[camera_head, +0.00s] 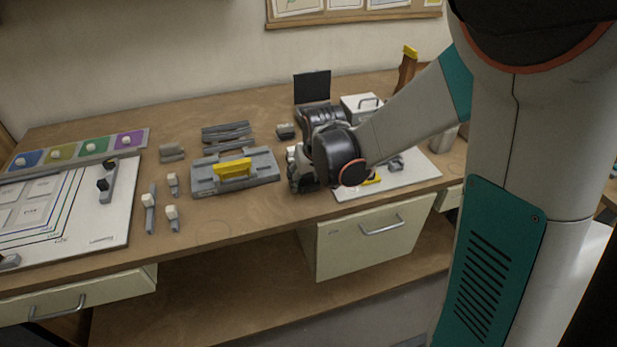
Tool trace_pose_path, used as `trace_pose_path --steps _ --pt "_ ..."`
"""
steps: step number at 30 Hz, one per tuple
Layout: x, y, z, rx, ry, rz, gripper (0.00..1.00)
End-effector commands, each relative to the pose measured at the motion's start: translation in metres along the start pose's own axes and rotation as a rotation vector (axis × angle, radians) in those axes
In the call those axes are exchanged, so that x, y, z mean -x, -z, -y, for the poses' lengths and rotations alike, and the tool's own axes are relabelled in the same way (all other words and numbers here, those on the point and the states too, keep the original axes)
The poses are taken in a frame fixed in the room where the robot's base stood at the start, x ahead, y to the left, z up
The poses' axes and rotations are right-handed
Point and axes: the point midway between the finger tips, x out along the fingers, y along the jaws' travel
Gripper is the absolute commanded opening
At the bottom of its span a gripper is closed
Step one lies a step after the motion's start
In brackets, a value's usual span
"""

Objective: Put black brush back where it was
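My gripper (300,172) is low over the worktable, between the grey caddy with a yellow handle (232,172) and a white board (415,174) on the right. My own wrist and arm cover much of it. I cannot tell whether its fingers are open or shut, or whether they hold anything. A grey tool with black knobs (107,183), possibly the black brush, lies on the right edge of the large white sheet (112,222) at the left. Several grey tools with white heads (150,207) lie right of that sheet.
A paint strip (75,150) with blue, yellow, green and purple fields lies at the back left. Grey blocks (227,132), a black open case (312,88) and a white box (360,105) stand behind. Bare wood shows along the table's front edge.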

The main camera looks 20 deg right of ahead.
Motion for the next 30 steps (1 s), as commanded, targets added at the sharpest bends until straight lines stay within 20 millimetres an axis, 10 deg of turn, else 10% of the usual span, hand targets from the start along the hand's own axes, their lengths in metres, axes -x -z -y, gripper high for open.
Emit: trace_pose_path --steps 14,30 --pt "0.009 0.002 0.0 0.0 0.0 0.0 0.68" --pt "0.108 0.002 0.0 0.0 0.0 0.0 0.68"
